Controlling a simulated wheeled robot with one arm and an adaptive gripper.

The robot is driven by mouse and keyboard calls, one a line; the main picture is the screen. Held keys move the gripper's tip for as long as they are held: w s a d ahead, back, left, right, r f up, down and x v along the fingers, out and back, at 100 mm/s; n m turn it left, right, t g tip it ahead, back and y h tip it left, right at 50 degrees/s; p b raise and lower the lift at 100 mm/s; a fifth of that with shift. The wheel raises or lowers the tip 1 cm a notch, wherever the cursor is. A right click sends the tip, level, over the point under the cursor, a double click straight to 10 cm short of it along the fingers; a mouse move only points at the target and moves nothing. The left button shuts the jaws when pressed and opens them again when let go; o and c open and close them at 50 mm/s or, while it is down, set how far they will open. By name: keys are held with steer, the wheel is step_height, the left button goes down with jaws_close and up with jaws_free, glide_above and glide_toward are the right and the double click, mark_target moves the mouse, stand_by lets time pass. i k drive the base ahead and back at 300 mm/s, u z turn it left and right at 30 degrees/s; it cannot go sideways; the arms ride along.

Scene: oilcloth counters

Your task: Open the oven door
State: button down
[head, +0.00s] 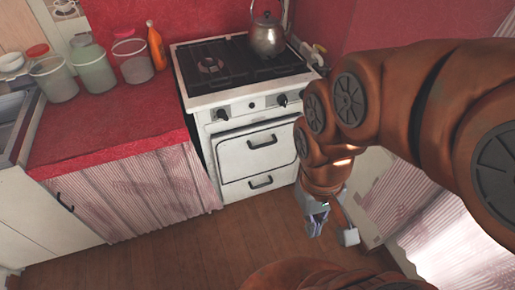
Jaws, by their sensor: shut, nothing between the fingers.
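The white oven (205,150) stands between the counter and the right wall. Its upper oven door (240,158) looks closed, with a dark bar handle (262,142) near its top. A lower panel with its own dark handle (260,182) also looks closed. My gripper (318,222) hangs over the floor in front and to the right of the oven, below the door handle in the picture. It is shut and empty, apart from the door and both handles. My arm hides the oven's right edge.
A metal kettle (268,36) stands on the stovetop, with control knobs (222,114) on the front below. The red counter (110,125) on the left holds several jars and an orange bottle (156,46). The wooden floor (190,245) before the oven is clear.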

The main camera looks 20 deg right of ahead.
mark_target(244, 153)
steer(key=z, duration=0.75)
steer(key=k, duration=0.9)
steer(key=u, duration=1)
steer(key=i, duration=0.5)
steer(key=u, duration=0.05)
